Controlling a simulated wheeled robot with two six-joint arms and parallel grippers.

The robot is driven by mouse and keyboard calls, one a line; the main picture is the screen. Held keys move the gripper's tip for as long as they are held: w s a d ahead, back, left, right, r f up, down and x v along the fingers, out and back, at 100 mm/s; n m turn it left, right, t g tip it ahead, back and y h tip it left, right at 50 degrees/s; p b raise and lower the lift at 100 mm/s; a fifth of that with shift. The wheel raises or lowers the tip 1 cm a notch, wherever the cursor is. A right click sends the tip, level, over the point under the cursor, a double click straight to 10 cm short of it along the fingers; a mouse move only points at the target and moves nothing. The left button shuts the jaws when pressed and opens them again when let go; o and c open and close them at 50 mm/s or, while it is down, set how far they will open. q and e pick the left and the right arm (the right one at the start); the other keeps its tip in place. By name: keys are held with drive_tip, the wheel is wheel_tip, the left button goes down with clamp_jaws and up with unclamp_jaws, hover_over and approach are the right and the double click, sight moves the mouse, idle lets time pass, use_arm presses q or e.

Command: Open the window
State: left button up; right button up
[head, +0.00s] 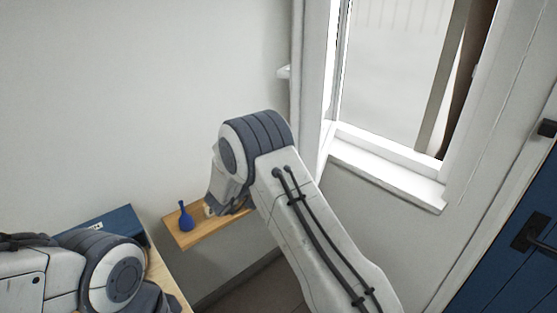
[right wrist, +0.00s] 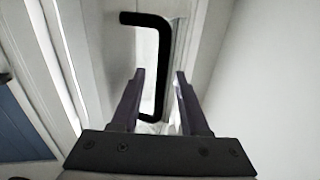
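The window (head: 395,75) is at the upper right of the head view, with a white frame and sill. A black bar handle (right wrist: 164,50), bent at both ends, is on a pale frame in the right wrist view. My right gripper (right wrist: 160,74) is open, its two fingers apart with the handle's upright part showing between and beyond them. I cannot tell whether a finger touches the handle. In the head view my right arm shows, but its gripper cannot be made out. My left gripper is not in view.
A blue door (head: 515,255) with a dark handle (head: 537,232) is at the right. The white sill (head: 385,172) juts out below the window. A plain wall fills the left.

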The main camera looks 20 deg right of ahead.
drive_tip(key=b+v, duration=0.3)
drive_tip(key=v, duration=0.7)
drive_tip(key=shift+a, duration=0.25)
